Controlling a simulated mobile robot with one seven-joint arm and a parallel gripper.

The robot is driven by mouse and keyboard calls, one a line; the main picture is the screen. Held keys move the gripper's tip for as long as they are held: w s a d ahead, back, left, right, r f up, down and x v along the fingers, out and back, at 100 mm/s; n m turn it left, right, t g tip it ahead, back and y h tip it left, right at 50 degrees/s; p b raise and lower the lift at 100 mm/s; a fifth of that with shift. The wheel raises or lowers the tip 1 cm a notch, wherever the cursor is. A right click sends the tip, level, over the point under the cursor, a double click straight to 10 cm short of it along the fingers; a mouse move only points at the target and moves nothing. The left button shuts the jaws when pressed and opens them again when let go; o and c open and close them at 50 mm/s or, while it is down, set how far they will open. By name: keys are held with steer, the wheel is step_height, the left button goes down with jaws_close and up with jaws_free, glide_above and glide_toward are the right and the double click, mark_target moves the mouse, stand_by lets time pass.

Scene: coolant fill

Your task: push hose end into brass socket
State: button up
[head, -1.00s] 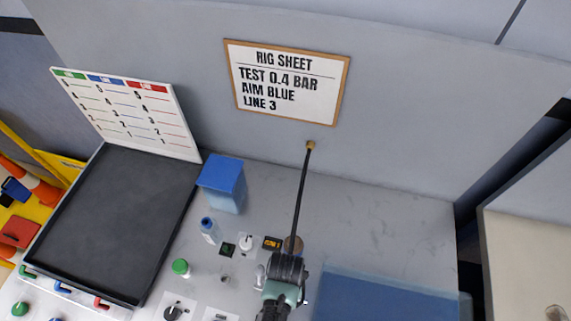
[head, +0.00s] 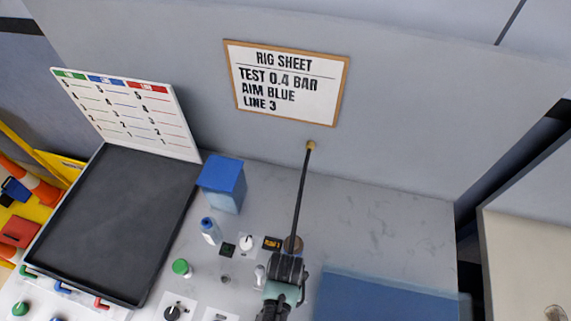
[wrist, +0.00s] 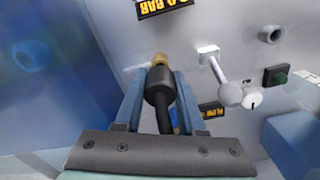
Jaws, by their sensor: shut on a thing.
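In the wrist view my gripper (wrist: 160,100) is shut on the black hose end (wrist: 158,86), one finger on each side. Brass (wrist: 160,59) shows right at the front of the black collar; I cannot tell whether this is the socket or the hose's tip, or how deep any fit is. In the head view the black hose (head: 301,195) runs from a brass fitting (head: 311,145) on the back wall down to my gripper (head: 290,256). A round brass-brown part (head: 293,244) shows just behind the gripper, partly hidden by the hose.
A blue-topped box (head: 222,181), a blue-capped bottle (head: 210,230) and a green-capped one (head: 181,267) stand left of my gripper. A white lever (wrist: 210,58) and a green button (wrist: 277,76) are close by. A dark tray (head: 120,220) lies further left.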

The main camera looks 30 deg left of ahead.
steer(key=shift+f+b, duration=0.75)
steer(key=shift+f, duration=0.25)
steer(key=o, duration=1.1)
steer(key=shift+o, duration=0.2)
step_height(320, 180, up, 13)
steer(key=shift+b, duration=0.75)
